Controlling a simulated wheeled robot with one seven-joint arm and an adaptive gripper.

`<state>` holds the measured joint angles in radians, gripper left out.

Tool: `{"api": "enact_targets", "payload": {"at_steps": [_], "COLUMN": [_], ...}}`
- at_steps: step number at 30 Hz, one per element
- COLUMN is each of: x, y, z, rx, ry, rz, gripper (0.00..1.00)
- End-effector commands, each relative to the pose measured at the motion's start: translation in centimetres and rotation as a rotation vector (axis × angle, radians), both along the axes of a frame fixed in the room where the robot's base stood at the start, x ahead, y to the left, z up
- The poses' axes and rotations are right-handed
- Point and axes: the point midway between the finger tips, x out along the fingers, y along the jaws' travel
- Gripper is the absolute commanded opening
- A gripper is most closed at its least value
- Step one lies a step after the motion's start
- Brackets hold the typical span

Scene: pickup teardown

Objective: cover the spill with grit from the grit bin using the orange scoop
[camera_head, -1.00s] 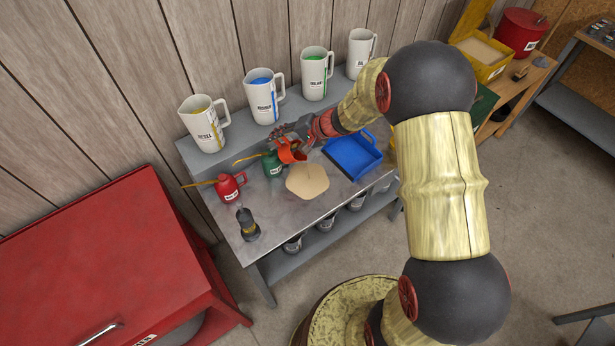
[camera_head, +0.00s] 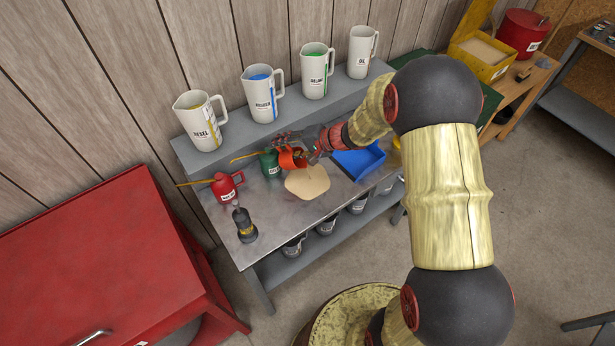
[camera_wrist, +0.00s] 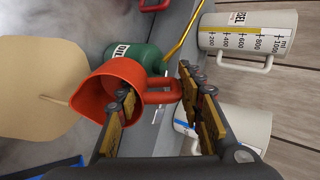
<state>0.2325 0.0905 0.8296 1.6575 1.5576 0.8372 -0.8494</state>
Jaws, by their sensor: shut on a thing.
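The orange scoop (camera_head: 287,159) is held above the bench, beside the green oil can. In the wrist view, the orange scoop (camera_wrist: 118,76) is tipped with its mouth toward the lower left, and its inside looks dark red with no grit seen. My gripper (camera_wrist: 163,98) is shut on its handle. A flat tan patch of grit (camera_head: 308,184) lies on the grey bench just in front of the scoop; it also shows in the wrist view (camera_wrist: 38,88). No liquid shows around it. The yellow grit bin (camera_head: 465,59), with tan grit inside, stands at the back right.
The green oil can (camera_head: 271,165) is close to the scoop. A red can (camera_head: 226,188), a dark lamp-like tool (camera_head: 245,228) and a blue dustpan (camera_head: 360,160) flank the patch. Several white jugs (camera_head: 263,97) line the raised shelf behind.

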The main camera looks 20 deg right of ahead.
Motion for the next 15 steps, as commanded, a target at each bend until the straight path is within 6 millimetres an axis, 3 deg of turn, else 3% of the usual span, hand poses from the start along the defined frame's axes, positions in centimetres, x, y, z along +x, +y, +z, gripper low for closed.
{"api": "enact_targets", "payload": {"at_steps": [15], "x": [-0.16], "y": [-0.31], "z": [-0.15], "rx": [0.033], "ry": [-0.028], "rz": [-0.002], "gripper": [0.12]}}
